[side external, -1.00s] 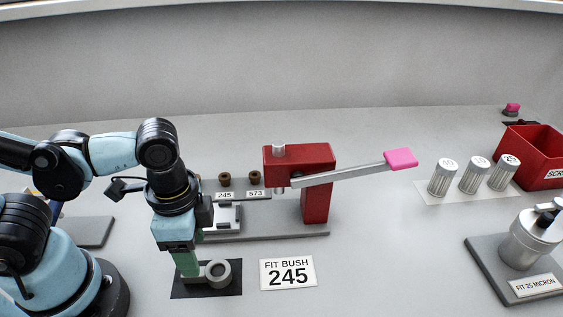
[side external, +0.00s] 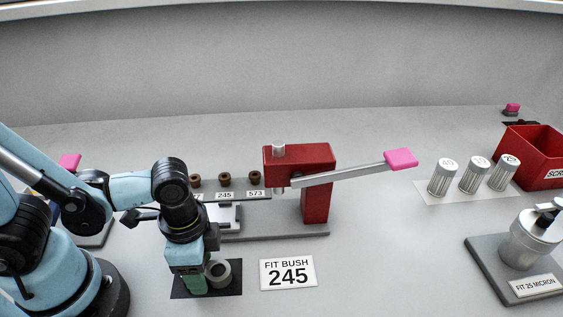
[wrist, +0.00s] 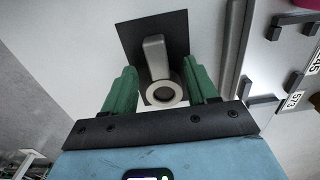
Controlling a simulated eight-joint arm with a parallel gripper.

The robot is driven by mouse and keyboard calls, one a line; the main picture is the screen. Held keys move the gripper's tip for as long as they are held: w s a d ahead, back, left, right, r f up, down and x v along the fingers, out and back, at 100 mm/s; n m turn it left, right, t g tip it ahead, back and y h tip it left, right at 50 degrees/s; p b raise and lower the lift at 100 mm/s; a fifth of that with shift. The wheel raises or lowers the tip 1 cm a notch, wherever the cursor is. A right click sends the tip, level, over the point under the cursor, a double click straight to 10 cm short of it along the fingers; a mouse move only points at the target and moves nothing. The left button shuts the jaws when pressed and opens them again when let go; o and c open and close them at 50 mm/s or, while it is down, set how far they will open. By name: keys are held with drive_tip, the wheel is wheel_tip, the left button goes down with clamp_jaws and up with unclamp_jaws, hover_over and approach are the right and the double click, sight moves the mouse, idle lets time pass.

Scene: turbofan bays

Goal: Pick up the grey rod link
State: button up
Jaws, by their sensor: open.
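The grey rod link (wrist: 155,58) lies on a black mat (wrist: 128,36) in the wrist view, with its ring end toward my gripper and its bar pointing away. In the side view its ring (side external: 219,272) shows on the mat (side external: 232,289), and its bar is hidden behind my gripper. My gripper (wrist: 160,84) is open, with a green finger on each side of the link and visible gaps between. In the side view my gripper (side external: 195,284) is low over the mat, just left of the ring.
A red press (side external: 318,190) with a pink-handled lever (side external: 400,158) stands on a grey base to the right. Several brown bushes (side external: 225,179) sit on a rack behind. A "FIT BUSH 245" card (side external: 288,272) lies right of the mat. Metal cylinders (side external: 474,175) stand farther right.

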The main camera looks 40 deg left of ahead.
drive_tip(key=shift+f, duration=0.4)
clamp_jaws()
